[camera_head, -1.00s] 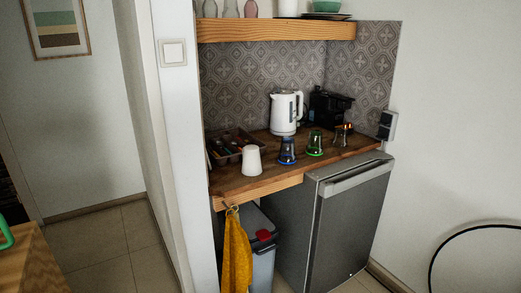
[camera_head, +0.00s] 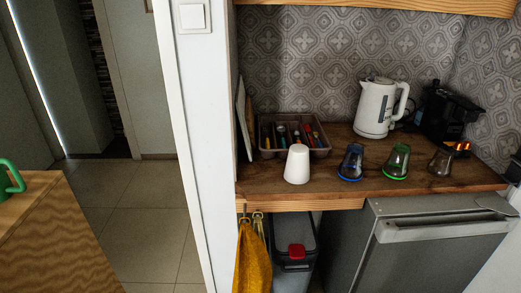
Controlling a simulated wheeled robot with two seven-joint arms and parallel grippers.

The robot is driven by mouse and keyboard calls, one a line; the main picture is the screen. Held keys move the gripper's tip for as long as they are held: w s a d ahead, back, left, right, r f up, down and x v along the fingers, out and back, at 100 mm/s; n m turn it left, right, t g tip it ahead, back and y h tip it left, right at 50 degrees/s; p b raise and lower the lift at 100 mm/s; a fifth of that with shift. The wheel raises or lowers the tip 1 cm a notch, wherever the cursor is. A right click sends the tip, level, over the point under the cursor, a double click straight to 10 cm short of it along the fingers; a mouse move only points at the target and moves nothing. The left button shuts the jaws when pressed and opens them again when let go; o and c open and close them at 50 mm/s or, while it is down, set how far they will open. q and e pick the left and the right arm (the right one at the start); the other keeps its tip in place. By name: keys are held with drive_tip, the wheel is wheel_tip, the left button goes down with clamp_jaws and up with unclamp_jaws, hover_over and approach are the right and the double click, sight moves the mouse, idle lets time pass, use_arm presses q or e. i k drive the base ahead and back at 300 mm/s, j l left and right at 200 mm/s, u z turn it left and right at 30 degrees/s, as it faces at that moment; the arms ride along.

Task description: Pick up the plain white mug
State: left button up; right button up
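A plain white mug (camera_head: 297,164) stands near the front left of the wooden counter (camera_head: 262,183) in the nook. It looks upside down, wider at the bottom than at the top, and no handle shows from here. It stands just in front of a cutlery tray. Neither of my grippers is in the head view.
Behind the mug are a cutlery tray (camera_head: 267,153) and a white kettle (camera_head: 376,108). To its right stand a blue-rimmed glass (camera_head: 351,162), a green-rimmed glass (camera_head: 397,161) and a clear glass (camera_head: 440,162). A grey fridge (camera_head: 420,250), bin (camera_head: 293,238) and yellow towel (camera_head: 252,262) are below.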

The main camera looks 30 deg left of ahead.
sight(297, 171)
drive_tip(key=i+l+u, duration=0.25)
drive_tip(key=l+u, duration=0.25)
drive_tip(key=i+l+u, duration=0.2)
drive_tip(key=l, duration=0.2)
drive_tip(key=l+u, duration=0.25)
drive_tip(key=i+l, duration=0.05)
